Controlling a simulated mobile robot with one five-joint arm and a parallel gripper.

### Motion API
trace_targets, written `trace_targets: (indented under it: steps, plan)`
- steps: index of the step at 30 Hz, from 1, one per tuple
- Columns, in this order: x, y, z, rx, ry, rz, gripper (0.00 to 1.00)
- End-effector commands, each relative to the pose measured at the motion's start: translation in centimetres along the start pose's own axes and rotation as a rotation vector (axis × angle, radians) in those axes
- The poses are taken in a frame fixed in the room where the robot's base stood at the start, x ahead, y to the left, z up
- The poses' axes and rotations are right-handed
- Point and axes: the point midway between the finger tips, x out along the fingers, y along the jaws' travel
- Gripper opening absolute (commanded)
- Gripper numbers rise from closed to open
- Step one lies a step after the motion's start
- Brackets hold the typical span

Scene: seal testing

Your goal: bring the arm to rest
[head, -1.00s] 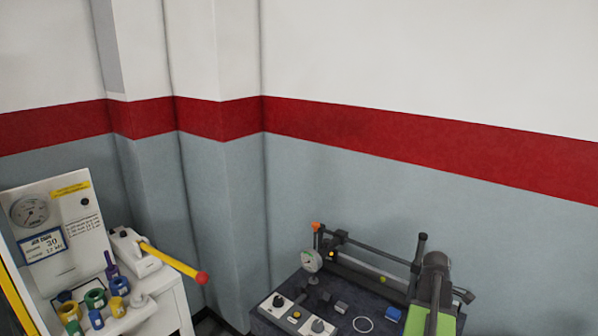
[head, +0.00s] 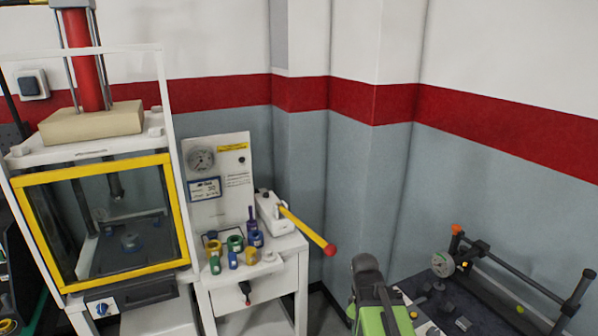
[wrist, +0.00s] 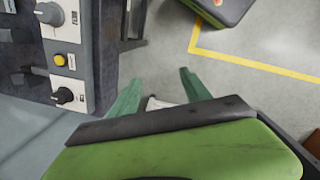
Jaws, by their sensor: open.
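My gripper (wrist: 160,77) shows in the wrist view as two green fingers spread apart, with nothing between them. It points over the grey floor, just right of the edge of a dark bench (wrist: 88,20) with knobs and a yellow button. In the head view my green arm is at the bottom, right of centre, in front of the dark bench's left end. The gripper's fingers cannot be made out there.
A press with a yellow-framed window (head: 105,225) stands at left. Beside it, a white stand (head: 255,285) holds coloured rings and a yellow lever (head: 305,230) with a red knob. A test rig (head: 520,280) is on the right bench. A yellow floor line (wrist: 250,62) crosses open floor.

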Motion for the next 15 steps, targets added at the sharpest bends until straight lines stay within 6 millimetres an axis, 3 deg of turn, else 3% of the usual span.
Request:
trace_targets:
  steps: [1, 3, 9, 15]
  plan:
    - [-0.1, -2.4, -1.5, 0.063, 0.019, -0.010, 0.56]
    - [-0.2, -4.1, -2.6, 0.205, 0.040, -0.031, 0.56]
    - [-0.3, -5.3, -2.9, 0.607, 0.066, -0.086, 0.56]
    - [-0.4, -5.4, -3.2, 0.774, 0.063, -0.095, 0.56]
